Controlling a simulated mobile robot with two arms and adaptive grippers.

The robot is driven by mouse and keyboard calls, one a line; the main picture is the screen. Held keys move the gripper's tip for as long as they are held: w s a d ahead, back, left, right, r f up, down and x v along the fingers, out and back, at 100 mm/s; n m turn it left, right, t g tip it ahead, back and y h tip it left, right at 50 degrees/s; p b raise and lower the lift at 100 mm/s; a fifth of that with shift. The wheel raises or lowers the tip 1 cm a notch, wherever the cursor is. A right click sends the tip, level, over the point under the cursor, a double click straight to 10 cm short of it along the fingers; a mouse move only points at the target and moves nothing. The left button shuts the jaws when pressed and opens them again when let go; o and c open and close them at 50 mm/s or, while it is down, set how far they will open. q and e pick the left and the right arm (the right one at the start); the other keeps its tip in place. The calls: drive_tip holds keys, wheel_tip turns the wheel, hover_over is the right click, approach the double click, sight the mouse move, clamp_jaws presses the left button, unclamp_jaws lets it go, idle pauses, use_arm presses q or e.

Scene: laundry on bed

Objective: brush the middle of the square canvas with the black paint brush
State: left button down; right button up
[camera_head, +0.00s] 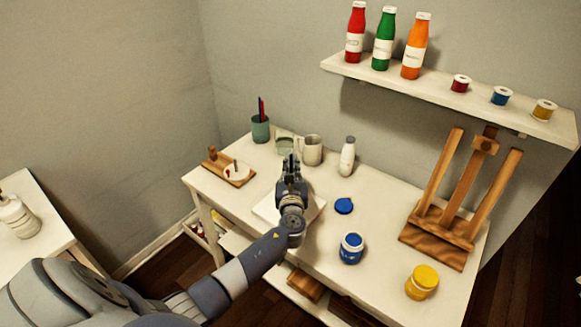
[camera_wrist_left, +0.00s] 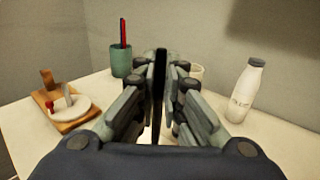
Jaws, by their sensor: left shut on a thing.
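The square canvas (camera_head: 266,209) lies flat and pale on the white table, partly hidden under my left gripper and forearm. My left gripper (camera_head: 289,166) is over the canvas's far side in the head view. In the wrist view the left gripper (camera_wrist_left: 159,92) is shut on a thin, dark upright thing, which looks like the black paint brush (camera_wrist_left: 160,70). The brush's lower end is hidden between the fingers, so I cannot tell whether it touches the canvas. My right gripper is not in view.
A wooden board with a white palette (camera_head: 237,171), a green brush cup (camera_head: 260,129), a pitcher (camera_head: 312,150) and a white bottle (camera_head: 347,156) stand behind. A blue jar (camera_head: 351,248), its lid (camera_head: 344,206), a yellow jar (camera_head: 422,282) and an easel (camera_head: 440,234) are right.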

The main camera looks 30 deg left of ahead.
use_arm(q)
drive_tip(key=shift+s+a, duration=0.1)
drive_tip(key=shift+s, duration=0.1)
idle(1.2)
drive_tip(key=shift+p, duration=0.3)
wheel_tip(320, 180, up, 7)
drive_tip(key=p, duration=0.6)
drive_tip(key=shift+p, duration=0.4)
